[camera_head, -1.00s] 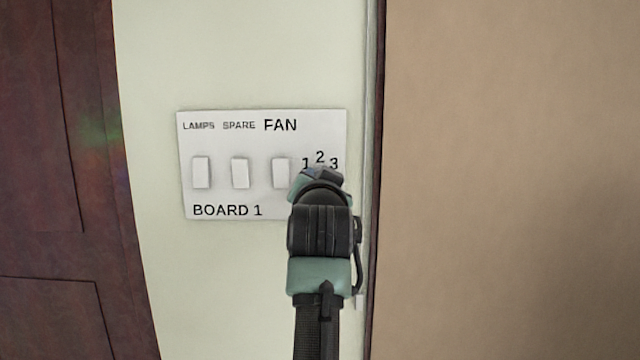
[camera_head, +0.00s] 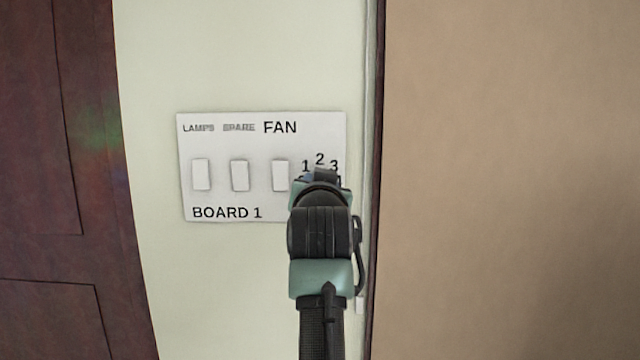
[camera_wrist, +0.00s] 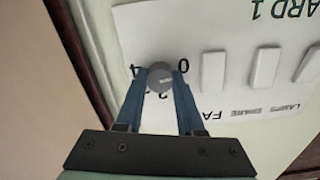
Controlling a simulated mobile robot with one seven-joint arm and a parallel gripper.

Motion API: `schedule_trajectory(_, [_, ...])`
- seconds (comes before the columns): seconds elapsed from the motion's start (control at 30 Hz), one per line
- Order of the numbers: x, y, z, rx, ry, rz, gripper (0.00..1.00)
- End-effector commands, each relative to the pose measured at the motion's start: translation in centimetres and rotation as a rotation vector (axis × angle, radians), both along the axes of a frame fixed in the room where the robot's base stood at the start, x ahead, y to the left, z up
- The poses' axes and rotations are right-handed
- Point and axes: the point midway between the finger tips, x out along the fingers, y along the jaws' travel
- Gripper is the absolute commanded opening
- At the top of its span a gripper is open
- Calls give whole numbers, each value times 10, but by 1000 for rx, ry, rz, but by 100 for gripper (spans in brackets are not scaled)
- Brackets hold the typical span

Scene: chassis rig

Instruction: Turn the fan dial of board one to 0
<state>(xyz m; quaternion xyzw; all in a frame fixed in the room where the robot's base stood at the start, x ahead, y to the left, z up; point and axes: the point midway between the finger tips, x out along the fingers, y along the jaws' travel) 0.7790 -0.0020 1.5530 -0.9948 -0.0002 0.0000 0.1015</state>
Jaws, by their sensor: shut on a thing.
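Board one (camera_head: 225,205) is a white wall panel marked BOARD 1, with labels LAMPS, SPARE and FAN. The fan dial (camera_wrist: 160,78) is a small round grey knob under the FAN label. It shows in the wrist view, where the panel appears turned upside down. My gripper (camera_wrist: 161,70) is shut on the dial, one blue finger at each side. The numbers 0 and 4 show near the fingertips; others are partly covered. I cannot tell surely which number the dial points to. In the head view my gripper (camera_head: 320,178) hides the dial, and 1, 2, 3 show above it.
Several white rocker switches (camera_head: 240,175) stand left of the dial, the nearest close to my gripper. A dark door frame edge (camera_head: 375,200) runs upright just right of the board. A dark wooden door (camera_head: 70,200) is at the left.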

Motion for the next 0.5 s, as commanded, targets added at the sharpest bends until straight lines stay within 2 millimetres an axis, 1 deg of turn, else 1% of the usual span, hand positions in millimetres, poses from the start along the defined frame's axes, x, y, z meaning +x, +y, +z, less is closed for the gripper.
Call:
schedule_trajectory(0.03, [0,0,-1,-3,3,0,0])
schedule_trajectory(0.07, [0,0,-1,-3,3,0,40])
schedule_trajectory(0.2, [0,0,-1,-2,2,-1,66])
schedule_trajectory(0.23, [0,0,-1,-2,2,-1,67])
schedule_trajectory(0.5, [0,0,0,0,0,0,67])
